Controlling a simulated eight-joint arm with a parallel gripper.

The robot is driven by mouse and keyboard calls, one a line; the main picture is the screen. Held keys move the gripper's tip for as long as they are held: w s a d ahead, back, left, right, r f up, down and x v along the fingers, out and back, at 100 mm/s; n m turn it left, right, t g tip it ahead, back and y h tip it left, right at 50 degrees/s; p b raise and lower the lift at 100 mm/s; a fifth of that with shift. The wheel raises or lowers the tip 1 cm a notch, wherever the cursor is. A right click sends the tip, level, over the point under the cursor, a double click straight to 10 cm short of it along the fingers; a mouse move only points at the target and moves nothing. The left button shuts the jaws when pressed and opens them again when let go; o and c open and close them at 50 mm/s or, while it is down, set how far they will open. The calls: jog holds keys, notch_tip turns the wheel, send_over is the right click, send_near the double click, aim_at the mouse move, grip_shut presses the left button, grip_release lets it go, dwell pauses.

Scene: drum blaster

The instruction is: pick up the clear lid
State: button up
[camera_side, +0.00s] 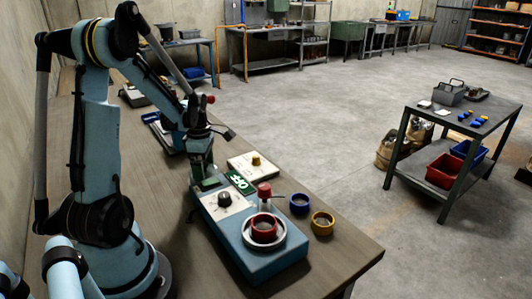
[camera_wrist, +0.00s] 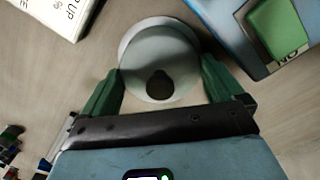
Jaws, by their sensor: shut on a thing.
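The clear lid (camera_wrist: 158,45) is a pale, see-through round dome with a dark knob, seen from above in the wrist view. My gripper (camera_wrist: 163,78) has one green finger on each side of it and is shut on it. Whether the lid is lifted off the bench cannot be told. In the side view my gripper (camera_side: 201,158) is low over the bench, behind the blue machine, and the lid cannot be made out there.
The bench's front left is bare.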

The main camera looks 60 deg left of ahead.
aim_at(205, 164)
jog(key=shift+r, duration=0.1)
notch_tip(205, 164, up, 9)
jog(key=shift+w+d+r, duration=0.1)
jog(key=shift+d+r, duration=0.1)
jog(key=shift+r, duration=0.1)
jog(key=w+d+r+m, duration=0.2)
jog(key=d+m, duration=0.1)
jog(key=d, duration=0.5)
jog(key=w+d+r+m, duration=0.1)
jog(key=w+d+m, duration=0.15)
jog(key=d, duration=0.55)
jog(key=s+d+r+m, duration=0.1)
jog(key=s+d+m, duration=0.15)
jog(key=d, duration=0.45)
jog(key=s+d+m, duration=0.2)
jog(key=d+m, duration=0.2)
jog(key=d, duration=0.4)
jog(key=shift+s+a+f, duration=0.1)
jog(key=shift+f, duration=1.4)
jog(key=shift+s+a+f, duration=0.1)
jog(key=shift+f, duration=1.35)
jog(key=shift+f, duration=0.15)
